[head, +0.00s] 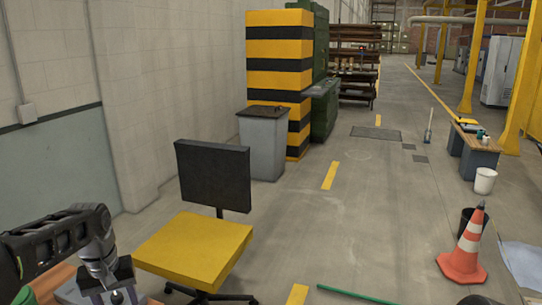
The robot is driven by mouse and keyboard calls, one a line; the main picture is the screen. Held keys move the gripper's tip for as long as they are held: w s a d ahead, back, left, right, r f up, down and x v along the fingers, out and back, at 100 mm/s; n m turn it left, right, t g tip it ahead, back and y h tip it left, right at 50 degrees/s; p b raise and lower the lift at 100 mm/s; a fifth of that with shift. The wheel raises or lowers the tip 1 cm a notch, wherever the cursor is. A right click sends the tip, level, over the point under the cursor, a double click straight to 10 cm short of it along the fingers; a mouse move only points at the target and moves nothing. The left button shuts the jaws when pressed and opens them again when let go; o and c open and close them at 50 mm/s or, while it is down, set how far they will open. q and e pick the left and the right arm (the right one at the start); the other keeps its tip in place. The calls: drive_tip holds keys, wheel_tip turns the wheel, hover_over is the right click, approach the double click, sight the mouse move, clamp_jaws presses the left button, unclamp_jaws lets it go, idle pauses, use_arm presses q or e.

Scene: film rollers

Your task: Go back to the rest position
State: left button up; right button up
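My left arm comes in from the left edge at the bottom. My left gripper (112,294) points down at the lower left, over or beside a brown wooden surface (42,282). Its fingertips are at the bottom edge of the picture, and I cannot tell whether they are open or shut or hold anything. My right gripper is not in view. No film rollers can be made out.
A chair with a yellow seat (195,245) and black back stands close to my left gripper. A grey bin (263,145) and a striped pillar (279,60) stand behind it. A traffic cone (466,247) and green bar (355,294) are at right.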

use_arm(q)
drive_tip(key=w+d+f+m+t+h, duration=0.1)
drive_tip(key=w+d+f+m+t, duration=0.2)
drive_tip(key=w+f, duration=0.4)
drive_tip(key=d+f+t+h, duration=0.1)
drive_tip(key=d+f, duration=1)
drive_tip(key=s+d+f+g, duration=0.1)
drive_tip(key=s+d+f, duration=0.4)
drive_tip(key=s, duration=0.4)
drive_tip(key=s+d+f+g+h, duration=0.1)
drive_tip(key=s+d+f, duration=0.4)
drive_tip(key=s, duration=0.4)
drive_tip(key=s+d+f+g+h, duration=0.1)
drive_tip(key=s+d+f, duration=0.4)
drive_tip(key=s, duration=0.5)
wheel_tip(320, 180, down, 2)
drive_tip(key=shift+d+f+m+g, duration=0.15)
drive_tip(key=shift+d+m+g, duration=0.05)
drive_tip(key=shift+m+g, duration=0.25)
drive_tip(key=shift+c, duration=0.4)
